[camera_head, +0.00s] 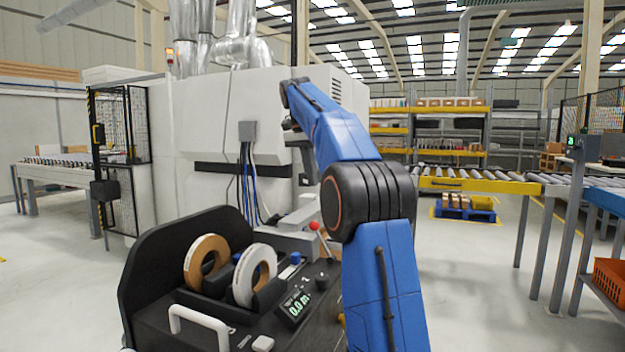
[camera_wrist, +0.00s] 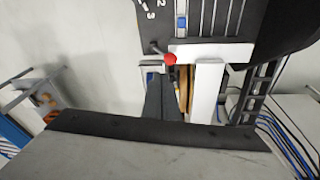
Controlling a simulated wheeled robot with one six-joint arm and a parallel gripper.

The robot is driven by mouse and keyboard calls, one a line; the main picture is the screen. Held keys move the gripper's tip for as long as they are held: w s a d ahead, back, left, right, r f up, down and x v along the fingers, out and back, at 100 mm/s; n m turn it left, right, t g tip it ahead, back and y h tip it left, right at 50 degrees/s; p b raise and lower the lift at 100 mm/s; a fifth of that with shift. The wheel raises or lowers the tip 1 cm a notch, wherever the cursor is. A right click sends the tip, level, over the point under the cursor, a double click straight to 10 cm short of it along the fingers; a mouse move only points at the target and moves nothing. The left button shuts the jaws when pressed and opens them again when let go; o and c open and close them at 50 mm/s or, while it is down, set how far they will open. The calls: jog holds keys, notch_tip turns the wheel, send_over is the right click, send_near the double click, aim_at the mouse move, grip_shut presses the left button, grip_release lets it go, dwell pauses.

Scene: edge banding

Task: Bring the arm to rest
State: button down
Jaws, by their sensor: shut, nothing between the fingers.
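My blue arm (camera_head: 382,285) rises at the right of the black tape unit in the head view, bends at a dark joint, and reaches up and away to the left. Its far end is mostly hidden behind its own upper link, and I cannot make out the fingers there. In the wrist view my gripper (camera_wrist: 162,82) shows as dark fingers, shut with nothing between them. They appear above a red-knobbed lever (camera_wrist: 170,59) and a white block (camera_wrist: 207,92), but the gap is unclear.
The black tape unit (camera_head: 150,265) carries a brown roll (camera_head: 207,262), a white roll (camera_head: 254,275) and a 0.0 m display (camera_head: 296,305). A large white machine (camera_head: 215,115) stands close behind. A roller conveyor (camera_head: 480,182) and an orange crate (camera_head: 609,285) are right. Floor between is clear.

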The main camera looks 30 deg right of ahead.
dwell(0.3)
jog(key=s+a+f+n+t, duration=0.1)
jog(key=s+a+f+n, duration=0.3)
jog(key=s+a, duration=0.4)
jog(key=s+a+f+n+t, duration=0.25)
jog(key=s+a+f, duration=0.3)
jog(key=s, duration=0.55)
jog(key=s+a+f+n+y, duration=0.1)
jog(key=s+a+f+n, duration=0.2)
jog(key=s+f, duration=0.8)
jog(key=s+a+f+n+t+y, duration=0.1)
jog(key=s+a+f+n, duration=0.3)
jog(key=s+f, duration=0.7)
notch_tip(320, 180, down, 2)
jog(key=a, duration=0.2)
jog(key=shift+a+f, duration=0.15)
jog(key=shift+a, duration=0.15)
